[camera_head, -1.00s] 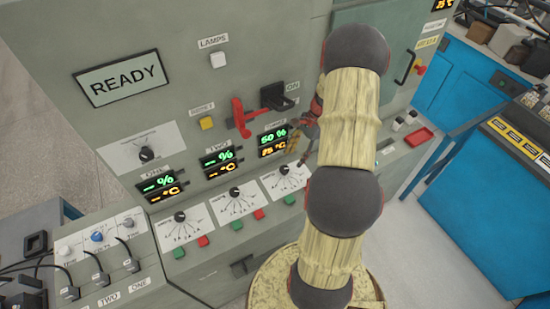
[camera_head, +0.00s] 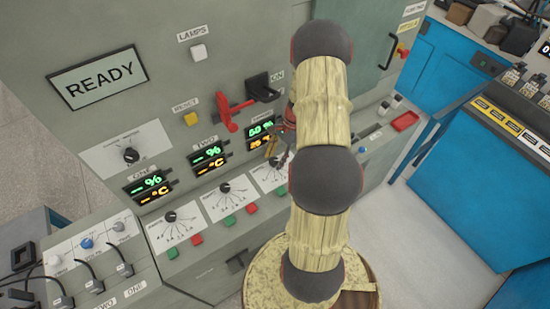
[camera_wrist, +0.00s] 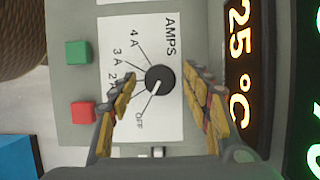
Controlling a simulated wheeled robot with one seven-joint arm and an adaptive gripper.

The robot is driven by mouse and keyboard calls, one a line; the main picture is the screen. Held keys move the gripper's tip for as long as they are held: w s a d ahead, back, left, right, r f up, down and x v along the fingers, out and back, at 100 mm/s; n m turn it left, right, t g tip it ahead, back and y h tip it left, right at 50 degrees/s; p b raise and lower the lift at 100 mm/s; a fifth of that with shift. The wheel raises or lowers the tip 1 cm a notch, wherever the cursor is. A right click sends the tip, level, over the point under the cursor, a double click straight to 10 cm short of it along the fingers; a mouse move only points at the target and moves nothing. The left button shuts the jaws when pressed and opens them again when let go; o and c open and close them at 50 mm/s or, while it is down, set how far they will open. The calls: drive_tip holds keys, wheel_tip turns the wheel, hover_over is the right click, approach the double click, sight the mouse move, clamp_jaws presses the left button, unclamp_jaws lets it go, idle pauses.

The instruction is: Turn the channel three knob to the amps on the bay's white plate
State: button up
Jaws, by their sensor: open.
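The channel three knob (camera_wrist: 160,79) is a black dial on a white plate (camera_wrist: 170,125) marked AMPS, with OFF, 2 A, 3 A and 4 A. Its white pointer mark slants toward the OFF side. In the wrist view my gripper (camera_wrist: 160,84) is open, with one finger on each side of the knob; contact cannot be told. In the head view my gripper (camera_head: 277,148) is over the channel three plate (camera_head: 265,180), largely covering that knob. No legible amps figure shows on a bay's white plate in these views.
Knobs for channel one (camera_head: 170,217) and channel two (camera_head: 225,188) sit to the left. Green (camera_wrist: 78,52) and red (camera_wrist: 83,113) buttons lie beside the plate. A red lever (camera_head: 228,115) stands above. A blue bench (camera_head: 485,185) is at the right.

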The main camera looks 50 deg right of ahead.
drive_tip(key=shift+c, duration=1)
drive_tip(key=c, duration=0.9)
drive_tip(key=shift+c, duration=0.3)
drive_tip(key=shift+m, duration=0.3)
drive_tip(key=m+t, duration=0.1)
drive_tip(key=m, duration=0.1)
drive_tip(key=m+h+p, duration=0.1)
drive_tip(key=m, duration=0.2)
drive_tip(key=shift+s+t, duration=0.15)
drive_tip(key=shift+t, duration=0.25)
drive_tip(key=m+h, duration=0.1)
drive_tip(key=m, duration=0.2)
drive_tip(key=m+t+h+b, duration=0.1)
drive_tip(key=m, duration=0.2)
drive_tip(key=shift+a, duration=0.2)
drive_tip(key=o, duration=1.2)
drive_tip(key=shift+c, duration=0.2)
